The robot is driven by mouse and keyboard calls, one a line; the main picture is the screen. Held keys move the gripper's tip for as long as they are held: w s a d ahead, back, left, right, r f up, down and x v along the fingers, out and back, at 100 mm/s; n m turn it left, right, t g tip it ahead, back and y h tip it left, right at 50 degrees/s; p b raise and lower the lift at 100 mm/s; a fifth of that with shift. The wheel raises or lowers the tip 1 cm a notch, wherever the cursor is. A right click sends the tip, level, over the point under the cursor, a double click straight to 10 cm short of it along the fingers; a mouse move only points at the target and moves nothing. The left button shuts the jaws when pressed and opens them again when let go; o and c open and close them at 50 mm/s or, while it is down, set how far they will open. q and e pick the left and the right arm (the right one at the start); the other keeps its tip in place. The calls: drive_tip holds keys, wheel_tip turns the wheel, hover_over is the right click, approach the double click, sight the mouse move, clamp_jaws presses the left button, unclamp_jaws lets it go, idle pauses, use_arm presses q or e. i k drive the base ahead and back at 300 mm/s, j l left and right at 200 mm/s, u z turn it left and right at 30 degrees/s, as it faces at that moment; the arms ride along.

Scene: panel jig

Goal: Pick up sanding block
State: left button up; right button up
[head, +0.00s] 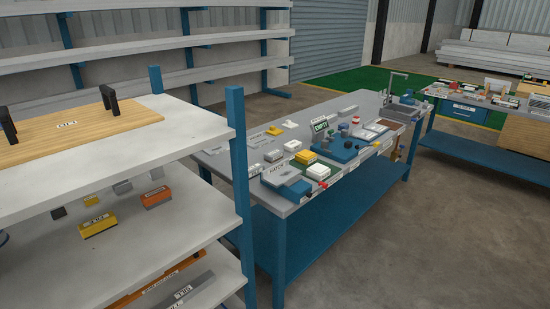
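I cannot make out for certain which object is the sanding block. On the middle shelf (180,235) of the near rack lie a yellow block (98,225) with a white label and an orange block (156,198) with a white label. Both labels are too small to read. Small grey blocks (122,187) lie behind them. Several small blocks and tools also lie on the workbench (345,112) beyond the rack. Neither of my grippers is in view.
A wooden board (75,135) with two black handles (109,98) lies on the rack's top shelf. A blue post (240,190) stands between rack and workbench. Long labelled pieces (185,290) lie on the lower shelf. Concrete floor (440,235) is clear at right.

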sight(273, 156)
drive_tip(key=u, duration=0.4)
drive_tip(key=i+l+u, duration=0.2)
drive_tip(key=u, duration=0.15)
drive_tip(key=i+l+u, duration=0.1)
drive_tip(key=l+u, duration=0.15)
drive_tip(key=u, duration=0.15)
drive_tip(key=i+l+u, duration=0.15)
drive_tip(key=l+u, duration=0.2)
drive_tip(key=i+l+u, duration=0.15)
drive_tip(key=l, duration=0.65)
drive_tip(key=i+l+u, duration=0.1)
drive_tip(key=l, duration=0.65)
drive_tip(key=i+l+u, duration=0.15)
drive_tip(key=l, duration=0.7)
drive_tip(key=i+l+u, duration=0.1)
drive_tip(key=l, duration=0.7)
